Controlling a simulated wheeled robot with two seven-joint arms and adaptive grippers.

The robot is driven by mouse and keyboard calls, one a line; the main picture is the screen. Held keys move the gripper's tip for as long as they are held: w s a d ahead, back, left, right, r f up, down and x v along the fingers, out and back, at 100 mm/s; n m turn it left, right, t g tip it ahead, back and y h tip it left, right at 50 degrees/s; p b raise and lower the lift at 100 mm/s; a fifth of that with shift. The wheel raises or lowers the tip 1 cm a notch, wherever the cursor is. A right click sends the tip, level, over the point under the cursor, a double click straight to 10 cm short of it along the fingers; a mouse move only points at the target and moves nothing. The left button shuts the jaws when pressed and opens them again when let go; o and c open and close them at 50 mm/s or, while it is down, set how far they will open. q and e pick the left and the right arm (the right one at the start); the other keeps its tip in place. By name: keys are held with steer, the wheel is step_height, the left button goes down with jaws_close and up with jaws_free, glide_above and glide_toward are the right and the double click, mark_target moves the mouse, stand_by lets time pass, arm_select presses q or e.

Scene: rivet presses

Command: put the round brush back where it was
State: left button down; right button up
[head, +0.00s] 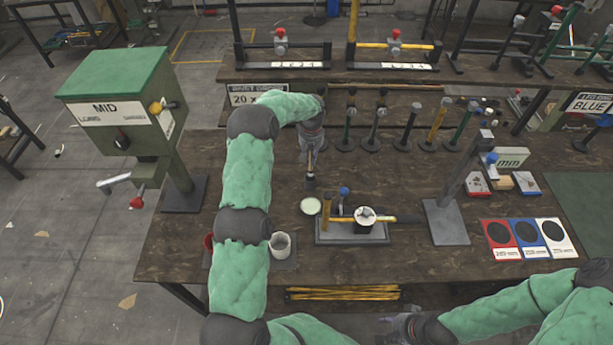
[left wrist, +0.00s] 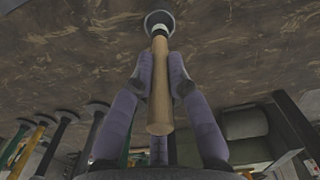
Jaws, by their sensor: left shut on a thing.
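My left gripper (head: 312,150) is shut on the round brush (head: 310,181), with its fingers on both sides of the wooden handle. The left wrist view shows the pale handle (left wrist: 160,95) between the fingers and the round dark head (left wrist: 159,22) at the far end. The brush hangs head down over the bench, behind a pale round dish (head: 311,206). Whether the head touches the bench I cannot tell. My right gripper (head: 400,325) is low at the front edge, partly cut off; its fingers are too unclear to judge.
A white cup (head: 279,244) sits beside my left arm. Several upright tools (head: 407,130) stand at the back. A press (head: 448,220) stands right, a green MID press (head: 120,95) left.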

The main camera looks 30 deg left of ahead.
mark_target(311, 170)
arm_select(q)
steer(key=shift+f, duration=3.6)
steer(key=shift+f, duration=0.2)
steer(key=c, duration=1.2)
jaws_free()
steer(key=shift+r, duration=0.15)
step_height(311, 170, up, 12)
steer(key=shift+w+r, duration=0.1)
